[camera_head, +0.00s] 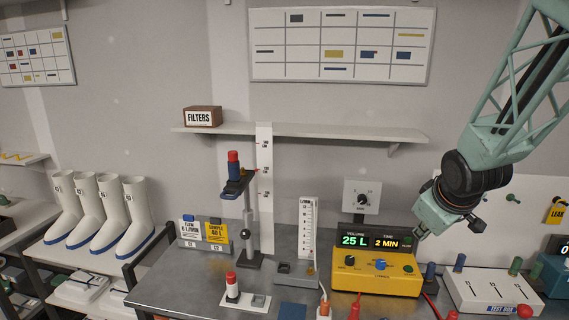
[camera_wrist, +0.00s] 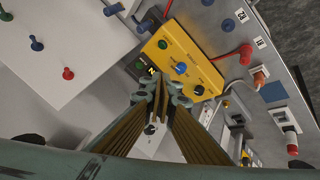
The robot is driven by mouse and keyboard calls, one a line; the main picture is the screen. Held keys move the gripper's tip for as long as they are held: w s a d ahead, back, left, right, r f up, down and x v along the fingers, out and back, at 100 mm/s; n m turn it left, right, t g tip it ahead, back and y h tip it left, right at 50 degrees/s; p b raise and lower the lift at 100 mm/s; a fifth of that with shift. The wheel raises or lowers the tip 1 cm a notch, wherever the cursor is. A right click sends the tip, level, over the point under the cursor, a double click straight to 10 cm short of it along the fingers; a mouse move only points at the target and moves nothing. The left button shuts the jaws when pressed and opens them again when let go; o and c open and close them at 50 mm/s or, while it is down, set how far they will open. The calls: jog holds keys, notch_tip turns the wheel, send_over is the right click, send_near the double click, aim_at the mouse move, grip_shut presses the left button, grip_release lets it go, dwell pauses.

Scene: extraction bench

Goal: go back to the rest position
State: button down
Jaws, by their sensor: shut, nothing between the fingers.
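My gripper (camera_head: 420,235) is at the end of my arm on the right of the head view, pointing down and to the left. It is close to the right end of the display on the yellow pump box (camera_head: 375,282); I cannot tell whether it touches. The display (camera_head: 372,241) reads 25 L and 2 MIN. In the wrist view the fingers of my gripper (camera_wrist: 161,88) are shut and empty, in front of the yellow box (camera_wrist: 180,58). They hide part of its display.
A stand (camera_head: 248,220) with a red-topped cartridge, a flow gauge (camera_head: 308,230) and a white test box (camera_head: 492,291) share the bench with the pump. A wall shelf (camera_head: 310,131) carries a FILTERS box (camera_head: 202,116). White boots (camera_head: 105,215) stand at left.

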jog(key=s+a+r+m+g+b, duration=0.1)
jog(key=s+a, duration=0.4)
jog(key=s, duration=0.8)
jog(key=s+a+r+m+g+y+b, duration=0.1)
jog(key=s+a, duration=0.5)
jog(key=s, duration=0.8)
jog(key=s+a+r+m+g+b, duration=0.1)
jog(key=s+a+r+m+b, duration=0.2)
jog(key=s, duration=1)
jog(key=a+b, duration=0.2)
jog(key=a, duration=0.1)
jog(key=shift+s+r+m+y, duration=0.25)
jog(key=shift+s+m+y, duration=0.05)
jog(key=shift+s+y, duration=0.1)
jog(key=shift+w+d, duration=0.1)
jog(key=shift+d, duration=0.1)
